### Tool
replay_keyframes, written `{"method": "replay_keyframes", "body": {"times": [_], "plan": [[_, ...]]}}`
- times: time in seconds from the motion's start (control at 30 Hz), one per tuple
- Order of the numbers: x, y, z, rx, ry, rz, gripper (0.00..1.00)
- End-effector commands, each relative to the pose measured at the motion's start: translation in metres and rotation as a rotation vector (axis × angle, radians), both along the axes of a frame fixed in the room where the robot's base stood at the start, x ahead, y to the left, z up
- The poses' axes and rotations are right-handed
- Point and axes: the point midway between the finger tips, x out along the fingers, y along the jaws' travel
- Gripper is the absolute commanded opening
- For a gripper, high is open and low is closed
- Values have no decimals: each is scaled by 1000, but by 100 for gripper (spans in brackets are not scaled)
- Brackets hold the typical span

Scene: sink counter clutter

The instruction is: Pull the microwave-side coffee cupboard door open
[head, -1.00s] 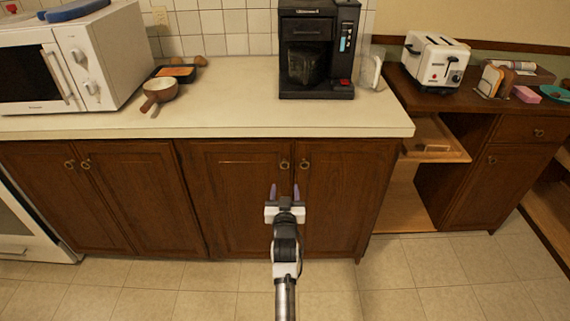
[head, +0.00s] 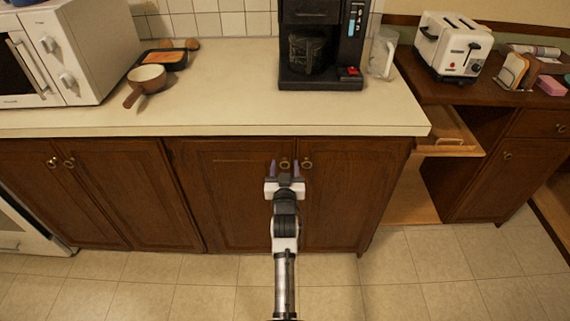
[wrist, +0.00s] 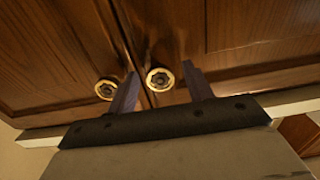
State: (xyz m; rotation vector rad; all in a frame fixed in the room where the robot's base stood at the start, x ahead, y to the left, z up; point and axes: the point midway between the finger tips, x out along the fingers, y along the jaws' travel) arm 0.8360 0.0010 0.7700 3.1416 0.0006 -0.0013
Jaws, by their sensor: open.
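The coffee cupboard's microwave-side door (head: 225,205) is the left of two brown wooden doors under the coffee maker, and it is shut. Its round brass knob (head: 285,161) sits near its upper right corner. My gripper (head: 284,167) is open in front of it, with one finger on each side of the knob. The wrist view, which looks upside down, shows this knob (wrist: 160,79) between the fingers (wrist: 160,70). The neighbouring door's knob (wrist: 106,88) lies outside them, close to one finger. I cannot tell how far the fingertips reach past the knob.
The pale countertop (head: 230,100) juts out above the doors. On it stand the coffee maker (head: 320,60), a brown pan (head: 146,78) and the white microwave (head: 75,50). Another pair of shut doors (head: 130,190) is to the left. An open shelf (head: 452,140) is to the right. The tiled floor (head: 180,290) is clear.

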Motion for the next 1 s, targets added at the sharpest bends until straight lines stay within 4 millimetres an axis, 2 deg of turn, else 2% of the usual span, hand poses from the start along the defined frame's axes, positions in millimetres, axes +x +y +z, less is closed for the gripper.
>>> {"method": "replay_keyframes", "body": {"times": [0.17,0.53,1.0], "plan": [[0,0,0,0,0,0,50],[0,0,0,0,0,0,1],[-6,-1,-3,0,0,-24,0]]}}
